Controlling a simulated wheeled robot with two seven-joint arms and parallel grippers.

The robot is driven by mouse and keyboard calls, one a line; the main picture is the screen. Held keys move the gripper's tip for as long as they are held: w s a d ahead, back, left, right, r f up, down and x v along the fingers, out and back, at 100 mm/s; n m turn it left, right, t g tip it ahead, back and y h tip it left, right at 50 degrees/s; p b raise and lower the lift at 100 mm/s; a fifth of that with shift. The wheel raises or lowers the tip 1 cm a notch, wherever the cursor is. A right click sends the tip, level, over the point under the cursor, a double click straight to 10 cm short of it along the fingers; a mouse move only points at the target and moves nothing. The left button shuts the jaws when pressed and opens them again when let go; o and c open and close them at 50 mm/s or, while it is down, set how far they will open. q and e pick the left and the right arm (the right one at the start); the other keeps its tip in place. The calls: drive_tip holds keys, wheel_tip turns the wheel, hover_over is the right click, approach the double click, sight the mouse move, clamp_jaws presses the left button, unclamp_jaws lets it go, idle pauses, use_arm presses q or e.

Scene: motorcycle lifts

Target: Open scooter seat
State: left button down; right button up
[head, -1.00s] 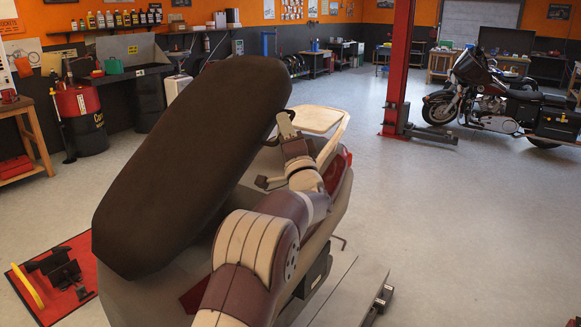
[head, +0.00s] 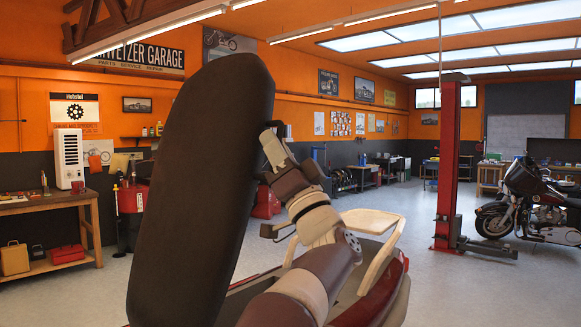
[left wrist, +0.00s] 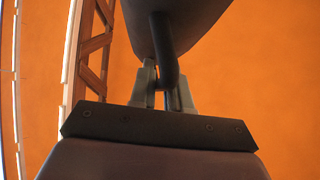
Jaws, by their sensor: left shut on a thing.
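The scooter seat (head: 200,190) is long and dark and stands steeply tilted up in the head view. The red scooter body (head: 385,285) with a pale rear rack (head: 365,225) lies below and right of it. My left gripper (head: 268,142) is at the seat's upper right edge, and its fingertips are partly hidden. In the left wrist view, my left gripper (left wrist: 163,85) is shut on a dark curved bar (left wrist: 164,50) that joins the underside of the dark seat (left wrist: 180,22). My right gripper is not in view.
A red lift post (head: 447,170) and a parked motorcycle (head: 530,205) stand to the right. A wooden workbench (head: 50,205) stands at the left wall. Open grey floor lies right of the scooter.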

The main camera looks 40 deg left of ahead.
use_arm(q)
drive_tip(key=shift+s+a+f, duration=0.1)
drive_tip(key=shift+f, duration=0.05)
idle(0.3)
drive_tip(key=c, duration=1.2)
unclamp_jaws()
drive_tip(key=shift+s, duration=0.1)
drive_tip(key=shift+g, duration=0.3)
drive_tip(key=b+v, duration=0.5)
drive_tip(key=v, duration=0.7)
drive_tip(key=shift+s+d+f, duration=0.1)
drive_tip(key=shift+d+f, duration=0.1)
drive_tip(key=shift+d, duration=0.1)
drive_tip(key=shift+n, duration=0.3)
